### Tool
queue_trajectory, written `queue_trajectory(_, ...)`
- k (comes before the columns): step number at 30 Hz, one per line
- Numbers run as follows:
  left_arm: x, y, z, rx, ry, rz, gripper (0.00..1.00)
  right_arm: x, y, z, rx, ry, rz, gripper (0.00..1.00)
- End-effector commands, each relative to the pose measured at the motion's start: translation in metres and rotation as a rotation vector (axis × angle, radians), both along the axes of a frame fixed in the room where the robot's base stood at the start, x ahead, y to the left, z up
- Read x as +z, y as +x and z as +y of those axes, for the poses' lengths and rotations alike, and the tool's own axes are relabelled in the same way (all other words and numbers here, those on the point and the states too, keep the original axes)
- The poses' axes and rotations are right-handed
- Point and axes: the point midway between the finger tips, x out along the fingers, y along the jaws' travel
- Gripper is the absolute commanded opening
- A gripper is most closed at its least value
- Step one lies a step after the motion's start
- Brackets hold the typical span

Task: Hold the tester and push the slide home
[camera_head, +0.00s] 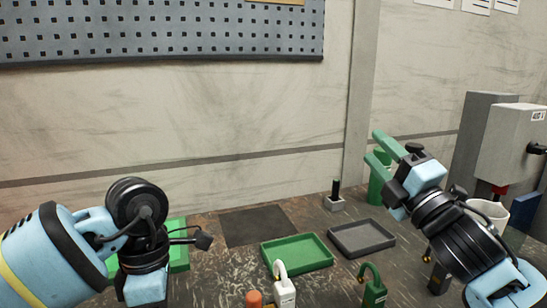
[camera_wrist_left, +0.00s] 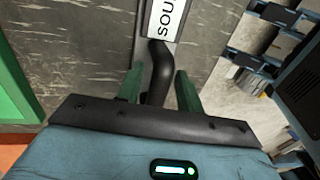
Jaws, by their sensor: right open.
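My right gripper (camera_head: 374,146) is raised at the right in the head view. Its two green fingers are apart and empty, pointing left above the table. My left arm comes in at the left; its fingers are not visible in the head view. In the left wrist view, my left gripper (camera_wrist_left: 157,80) has green fingers on both sides of a black curved bar (camera_wrist_left: 160,70). The bar runs to a part with a white label (camera_wrist_left: 166,20). I cannot tell whether the fingers press on the bar. I cannot make out with certainty which thing is the tester or the slide.
A green tray (camera_head: 297,253) and a grey tray (camera_head: 362,238) lie mid-table. A white padlock (camera_head: 284,292), a green padlock (camera_head: 374,292) and an orange piece (camera_head: 254,299) stand in front. A black upright peg (camera_head: 336,188) stands behind. A green bin (camera_head: 376,188), white mug (camera_head: 490,212) and grey cabinet (camera_head: 515,145) are at right.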

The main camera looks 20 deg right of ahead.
Motion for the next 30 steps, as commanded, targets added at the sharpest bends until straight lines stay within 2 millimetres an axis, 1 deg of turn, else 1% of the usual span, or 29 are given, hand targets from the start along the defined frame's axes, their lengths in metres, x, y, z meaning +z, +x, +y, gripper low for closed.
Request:
queue_trajectory(1,0.0,0.0,0.0,0.0,0.0,0.0,0.43,0.0,0.0,0.0,0.0,0.0,0.0,0.44)
queue_trajectory(2,0.0,0.0,0.0,0.0,0.0,0.0,0.47,0.0,0.0,0.0,0.0,0.0,0.0,0.44)
queue_trajectory(10,0.0,0.0,0.0,0.0,0.001,0.001,0.47,0.0,0.0,0.0,0.0,0.0,0.0,0.44)
queue_trajectory(14,0.008,0.002,0.0,0.0,0.0,-0.001,0.47,0.0,0.0,0.0,0.0,0.0,0.0,0.44)
queue_trajectory(17,0.021,0.005,0.0,0.0,0.0,-0.002,0.47,0.0,0.0,0.0,0.0,0.0,0.0,0.44)
queue_trajectory(24,0.07,0.014,0.0,0.002,0.0,-0.004,0.47,0.0,0.0,0.0,0.0,0.0,0.0,0.44)
queue_trajectory(30,0.1,0.02,0.0,0.002,0.001,-0.002,0.47,0.0,0.0,0.0,0.0,0.0,0.0,0.44)
